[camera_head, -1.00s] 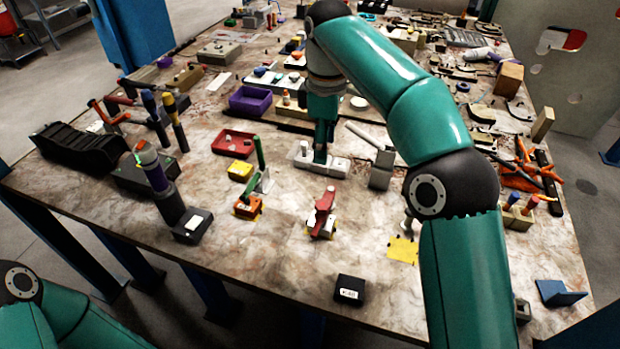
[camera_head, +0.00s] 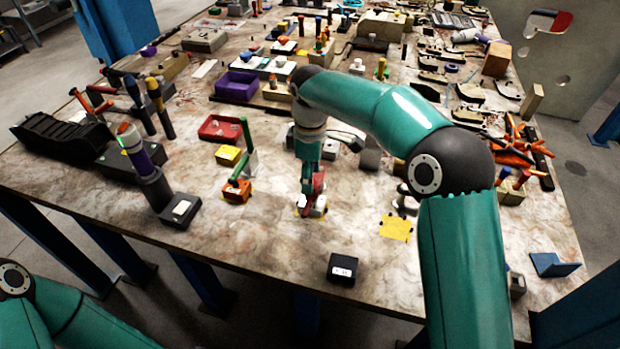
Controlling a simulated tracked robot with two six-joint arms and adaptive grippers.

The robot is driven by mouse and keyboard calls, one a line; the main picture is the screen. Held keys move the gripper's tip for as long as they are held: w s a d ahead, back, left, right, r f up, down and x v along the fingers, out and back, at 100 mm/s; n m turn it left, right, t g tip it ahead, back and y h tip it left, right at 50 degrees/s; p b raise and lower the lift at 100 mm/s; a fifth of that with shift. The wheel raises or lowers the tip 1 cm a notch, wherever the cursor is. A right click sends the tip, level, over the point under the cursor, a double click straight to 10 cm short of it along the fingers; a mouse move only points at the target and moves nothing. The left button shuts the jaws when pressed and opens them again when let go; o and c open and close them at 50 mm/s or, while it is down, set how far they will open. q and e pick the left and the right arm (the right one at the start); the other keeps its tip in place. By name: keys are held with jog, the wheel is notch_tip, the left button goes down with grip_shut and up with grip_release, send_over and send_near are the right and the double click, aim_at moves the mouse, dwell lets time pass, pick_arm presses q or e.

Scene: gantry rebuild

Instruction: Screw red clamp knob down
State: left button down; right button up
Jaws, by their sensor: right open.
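The red clamp (camera_head: 319,183) stands on the front middle of the table. It is partly hidden by my right gripper, and I cannot make out its knob. My right gripper (camera_head: 304,196) is open and points down right at the clamp's left side. From this angle I cannot tell whether it touches the clamp. My left gripper is out of view; only part of my left arm shows at the lower left.
A green-handled clamp with an orange base (camera_head: 237,191) stands to the left. A small black box (camera_head: 342,269) lies in front, and a flat yellow pad (camera_head: 396,228) to the right. The table behind is crowded with parts.

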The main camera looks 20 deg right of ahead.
jog(key=shift+f, duration=0.6)
jog(key=c, duration=1)
jog(key=shift+r+m+p, duration=0.15)
jog(key=shift+m+p, duration=0.2)
jog(key=shift+m, duration=0.45)
jog(key=m, duration=0.3)
jog(key=shift+w+d, duration=0.1)
jog(key=o, duration=1)
